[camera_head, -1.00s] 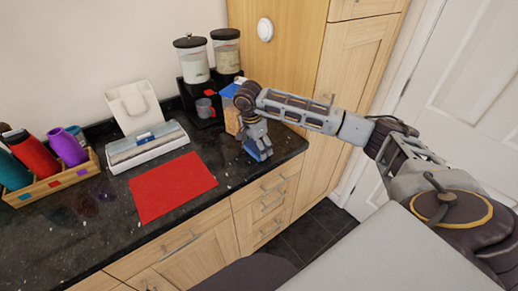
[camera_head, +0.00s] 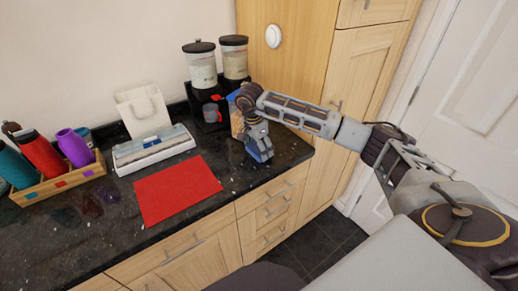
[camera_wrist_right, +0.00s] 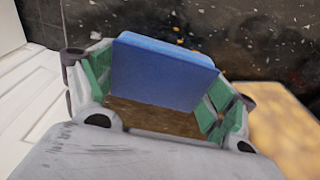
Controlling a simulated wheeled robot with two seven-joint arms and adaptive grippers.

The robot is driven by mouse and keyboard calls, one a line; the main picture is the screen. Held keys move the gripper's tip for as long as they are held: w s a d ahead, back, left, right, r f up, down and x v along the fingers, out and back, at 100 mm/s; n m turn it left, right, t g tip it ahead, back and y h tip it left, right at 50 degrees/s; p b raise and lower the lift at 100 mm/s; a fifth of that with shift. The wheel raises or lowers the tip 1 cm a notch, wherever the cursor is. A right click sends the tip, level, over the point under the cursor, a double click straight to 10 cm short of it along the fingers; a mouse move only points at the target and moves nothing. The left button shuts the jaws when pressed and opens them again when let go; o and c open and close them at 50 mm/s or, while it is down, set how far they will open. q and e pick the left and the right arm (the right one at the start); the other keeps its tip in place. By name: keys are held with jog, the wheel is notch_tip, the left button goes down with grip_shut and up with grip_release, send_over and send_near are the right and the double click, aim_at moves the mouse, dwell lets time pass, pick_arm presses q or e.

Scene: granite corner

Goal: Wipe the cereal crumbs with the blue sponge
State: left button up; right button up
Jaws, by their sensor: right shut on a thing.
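My right gripper (camera_head: 258,146) is shut on the blue sponge (camera_wrist_right: 160,72), which stands on edge between the green-padded fingers in the right wrist view. In the head view the sponge (camera_head: 262,154) shows low under the gripper, at the counter's right end near the front edge. I cannot tell for sure whether it touches the counter. Pale and orange cereal crumbs (camera_wrist_right: 178,27) lie scattered on the dark granite beyond the sponge in the wrist view. In the head view the crumbs are only tiny specks. My left gripper is not in view.
Cereal dispensers (camera_head: 200,66) stand at the back, with a cereal box (camera_head: 236,120) close behind my gripper. A red mat (camera_head: 178,190) lies left of the gripper. A box of wrap (camera_head: 152,150) and a bottle crate (camera_head: 60,185) are farther left. The counter (camera_head: 110,235) ends at its front edge.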

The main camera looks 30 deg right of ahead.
aim_at(253, 142)
jog(key=shift+w+a+f+b, duration=0.15)
jog(key=shift+w+b, duration=0.25)
jog(key=shift+w, duration=1.55)
jog(key=shift+w+a+b, duration=0.15)
jog(key=shift+w+b, duration=0.25)
jog(key=shift+w, duration=1.5)
jog(key=shift+r, duration=0.2)
jog(key=shift+s+f+p, duration=0.1)
jog(key=shift+s+p, duration=0.6)
jog(key=shift+s, duration=1.3)
jog(key=shift+f, duration=0.1)
